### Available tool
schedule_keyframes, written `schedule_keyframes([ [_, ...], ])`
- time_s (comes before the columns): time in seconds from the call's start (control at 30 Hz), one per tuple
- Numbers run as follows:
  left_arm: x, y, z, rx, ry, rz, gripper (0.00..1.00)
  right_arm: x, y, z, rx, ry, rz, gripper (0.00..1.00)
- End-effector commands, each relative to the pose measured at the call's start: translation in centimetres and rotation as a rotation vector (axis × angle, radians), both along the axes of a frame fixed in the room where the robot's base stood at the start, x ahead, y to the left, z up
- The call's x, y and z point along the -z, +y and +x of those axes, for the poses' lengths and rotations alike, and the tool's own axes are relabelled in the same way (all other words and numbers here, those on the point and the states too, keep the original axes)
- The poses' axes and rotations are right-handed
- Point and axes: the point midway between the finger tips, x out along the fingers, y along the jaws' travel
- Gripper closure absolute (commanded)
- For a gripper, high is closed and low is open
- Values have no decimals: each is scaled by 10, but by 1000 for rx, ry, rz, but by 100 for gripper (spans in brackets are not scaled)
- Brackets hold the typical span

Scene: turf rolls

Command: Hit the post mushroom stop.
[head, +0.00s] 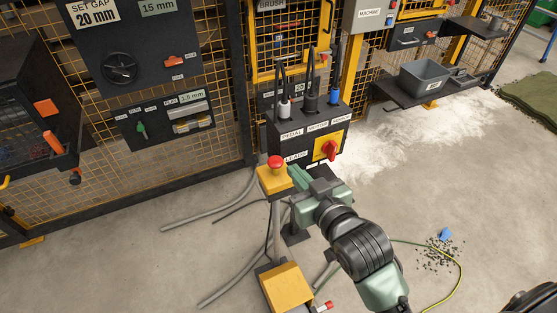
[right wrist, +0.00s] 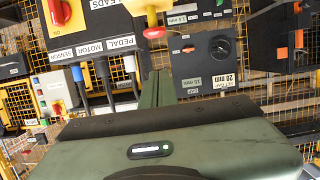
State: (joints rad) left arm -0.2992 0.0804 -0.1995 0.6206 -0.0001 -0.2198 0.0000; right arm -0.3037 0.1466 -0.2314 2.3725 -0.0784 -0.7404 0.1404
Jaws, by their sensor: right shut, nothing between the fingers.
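The red mushroom stop (head: 275,161) sits on top of a yellow box (head: 274,183) on a grey post. In the right wrist view the red mushroom (right wrist: 153,33) shows just beyond the fingertips, below its yellow box (right wrist: 151,10). My right gripper (head: 294,173) is shut and empty, close to the right of the mushroom in the head view. Its closed fingers also show in the right wrist view (right wrist: 157,77). A gap seems to separate the fingertips from the mushroom. My left gripper is not in view.
A dark control box (head: 307,140) with cable plugs and a red rotary switch (head: 328,149) stands behind. A yellow pedal-like box (head: 286,287) and grey hoses (head: 207,213) lie on the floor. Mesh fencing closes off the back. A grey bin (head: 427,81) sits on a shelf.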

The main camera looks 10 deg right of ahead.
Motion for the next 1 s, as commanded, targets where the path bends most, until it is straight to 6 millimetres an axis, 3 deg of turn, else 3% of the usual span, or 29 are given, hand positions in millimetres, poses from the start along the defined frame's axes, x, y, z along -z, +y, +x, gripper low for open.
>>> schedule_keyframes([
  [0.1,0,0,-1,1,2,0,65,-11,0,-2,-1,-16,4,100],
  [0.5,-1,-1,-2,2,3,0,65,-9,1,5,-1,-17,5,100],
  [0.67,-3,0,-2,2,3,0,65,-4,6,29,-1,-17,5,100],
  [1.0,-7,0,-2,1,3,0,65,13,19,98,0,-17,4,100],
])
